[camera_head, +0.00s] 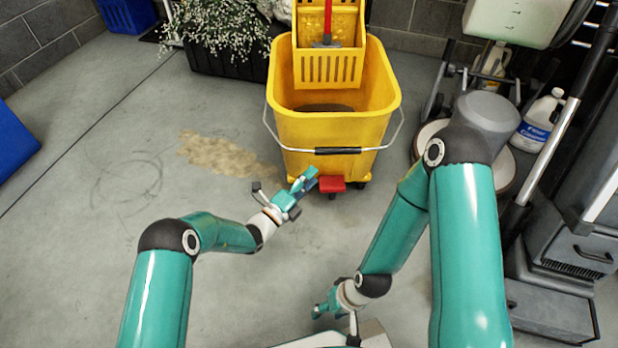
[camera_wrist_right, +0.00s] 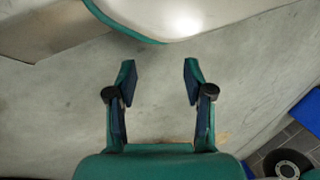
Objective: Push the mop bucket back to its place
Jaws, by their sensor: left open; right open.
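The yellow mop bucket (camera_head: 333,128) stands upright on the concrete floor at the top centre of the head view. It has a wringer (camera_head: 328,62), a wire handle with a black grip (camera_head: 338,151) and a red piece (camera_head: 332,184) low at its front. My left gripper (camera_head: 308,180) is open at the bucket's lower front left, close to the red piece; I cannot tell if it touches. My right gripper (camera_head: 322,309) is low in the head view, well short of the bucket. The right wrist view shows its two fingers (camera_wrist_right: 158,80) apart with only floor between them.
A floor machine (camera_head: 487,118) and a white floor cleaner jug (camera_head: 540,121) stand right of the bucket. A planter with white flowers (camera_head: 222,40) is behind left.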

